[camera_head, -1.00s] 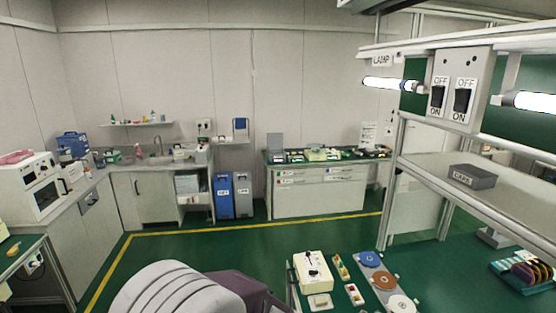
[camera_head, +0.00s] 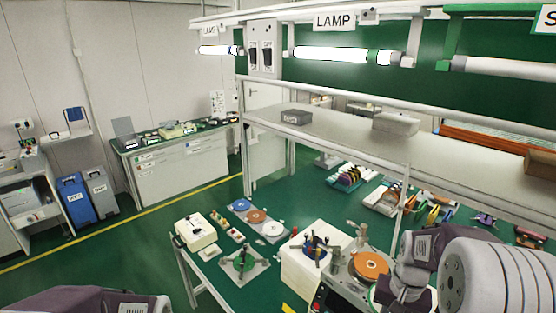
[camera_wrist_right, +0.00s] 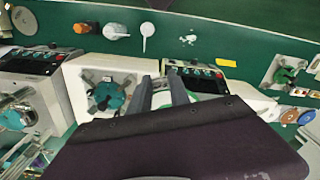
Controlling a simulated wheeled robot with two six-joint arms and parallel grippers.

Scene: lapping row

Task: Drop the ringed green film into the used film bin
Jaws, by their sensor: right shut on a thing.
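In the head view, my right arm comes in at the lower right, and the gripper's tips are hidden. My left gripper is out of view. I cannot pick out a bin marked for used film.
A lapping machine with an orange disc (camera_head: 370,264) stands on the green bench, beside a white unit (camera_head: 304,272). A blue bin (camera_head: 75,198) and a grey bin (camera_head: 104,190) stand on the floor at left. A shelf (camera_head: 340,142) overhangs the bench. The floor between is clear.

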